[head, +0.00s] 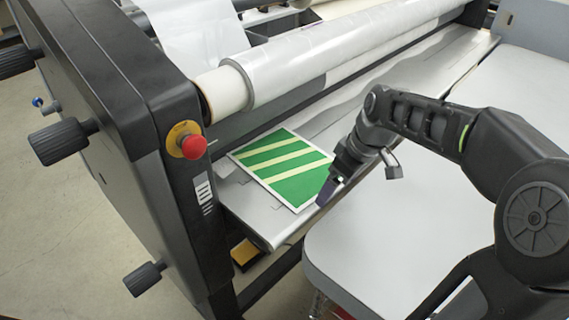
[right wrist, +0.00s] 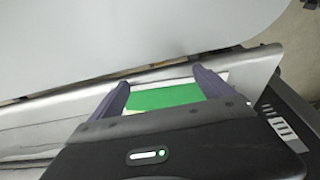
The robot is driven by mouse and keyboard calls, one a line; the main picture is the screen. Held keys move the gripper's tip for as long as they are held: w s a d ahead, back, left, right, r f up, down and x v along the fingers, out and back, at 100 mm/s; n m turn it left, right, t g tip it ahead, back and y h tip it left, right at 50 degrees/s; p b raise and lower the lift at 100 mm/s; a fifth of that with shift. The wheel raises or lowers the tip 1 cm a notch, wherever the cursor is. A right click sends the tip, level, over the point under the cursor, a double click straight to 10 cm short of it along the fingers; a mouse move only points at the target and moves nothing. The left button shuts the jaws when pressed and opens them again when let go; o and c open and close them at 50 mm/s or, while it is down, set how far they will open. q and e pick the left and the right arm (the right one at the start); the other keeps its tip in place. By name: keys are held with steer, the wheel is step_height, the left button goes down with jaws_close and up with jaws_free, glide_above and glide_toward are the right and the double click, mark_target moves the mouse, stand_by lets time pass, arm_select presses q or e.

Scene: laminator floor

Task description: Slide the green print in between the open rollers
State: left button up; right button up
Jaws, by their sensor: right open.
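The green print (head: 282,166), with pale yellow stripes and a white border, lies flat on the laminator's metal feed table (head: 262,222). Its far edge is toward the rollers; the large upper roller (head: 300,72) carries clear film. My right gripper (head: 326,190) is at the print's near right corner, pointing down. In the right wrist view my right gripper (right wrist: 163,82) is open, with the green print (right wrist: 165,96) showing between its two dark fingers. I cannot tell whether the fingers touch the print. The gap between the rollers is hidden in shadow. My left gripper is not in view.
The black side housing (head: 140,130) with a red stop button (head: 193,146) and black knobs (head: 62,141) stands left of the print. A light grey table (head: 400,230) lies in front, with a narrow gap beside the feed table. The feed table is clear to the right.

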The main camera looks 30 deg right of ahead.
mark_target(320, 176)
steer(key=shift+d, duration=0.15)
stand_by(0.3)
steer(key=shift+w+d, duration=0.2)
steer(key=shift+d, duration=0.45)
steer(key=shift+w+d, duration=0.2)
steer(key=shift+d, duration=0.4)
steer(key=shift+w+a+p, duration=0.3)
steer(key=shift+w, duration=0.5)
steer(key=shift+w+a+p, duration=0.25)
steer(key=shift+w, duration=0.5)
steer(key=shift+s+d, duration=0.1)
steer(key=shift+s, duration=0.15)
stand_by(0.7)
steer(key=shift+s+a, duration=0.15)
steer(key=shift+a, duration=0.35)
steer(key=shift+w+a, duration=0.25)
steer(key=shift+w, duration=0.55)
steer(key=shift+w+a, duration=0.2)
steer(key=shift+w, duration=0.6)
stand_by(0.6)
steer(key=shift+s, duration=0.25)
stand_by(0.7)
